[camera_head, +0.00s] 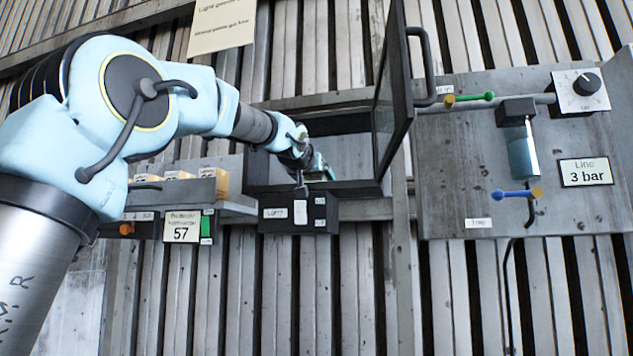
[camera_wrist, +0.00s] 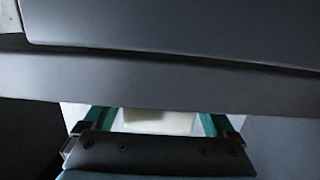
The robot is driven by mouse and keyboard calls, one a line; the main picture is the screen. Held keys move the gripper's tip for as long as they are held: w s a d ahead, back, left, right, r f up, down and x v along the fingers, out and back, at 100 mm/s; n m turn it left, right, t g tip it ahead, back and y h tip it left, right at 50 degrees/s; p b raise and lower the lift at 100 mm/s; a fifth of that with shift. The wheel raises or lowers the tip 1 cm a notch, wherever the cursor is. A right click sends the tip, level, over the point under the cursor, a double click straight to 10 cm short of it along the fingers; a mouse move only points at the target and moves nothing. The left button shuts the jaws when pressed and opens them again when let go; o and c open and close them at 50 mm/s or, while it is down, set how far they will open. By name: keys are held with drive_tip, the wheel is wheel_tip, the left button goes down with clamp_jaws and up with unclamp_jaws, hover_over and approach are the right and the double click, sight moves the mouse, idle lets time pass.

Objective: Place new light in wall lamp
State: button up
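A dark wall box (camera_head: 262,190) stands in the middle of the head view with its glazed door (camera_head: 392,90) swung open to the right. It may be the wall lamp; the label on its front panel is too small to read surely. My gripper (camera_head: 322,172) is at the box's opening, its tips partly hidden. In the wrist view my gripper (camera_wrist: 157,122) has two teal fingers set wide apart. A pale block (camera_wrist: 158,122) shows between them, its far part hidden behind a grey edge. I cannot tell whether the fingers touch it.
A shelf (camera_head: 235,208) left of the box holds several small tan boxes (camera_head: 180,175). Right of the open door is a grey panel (camera_head: 450,190) with pipes, a green handle (camera_head: 475,97), a blue handle (camera_head: 512,194) and a dial (camera_head: 587,84). A grey surface (camera_wrist: 180,85) lies close ahead in the wrist view.

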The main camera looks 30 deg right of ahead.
drive_tip(key=shift+o, duration=0.5)
drive_tip(key=shift+r, duration=0.1)
drive_tip(key=shift+s+a+r, duration=0.1)
drive_tip(key=b+v, duration=0.5)
drive_tip(key=v, duration=0.6)
drive_tip(key=shift+s+a, duration=0.25)
drive_tip(key=shift+s, duration=0.05)
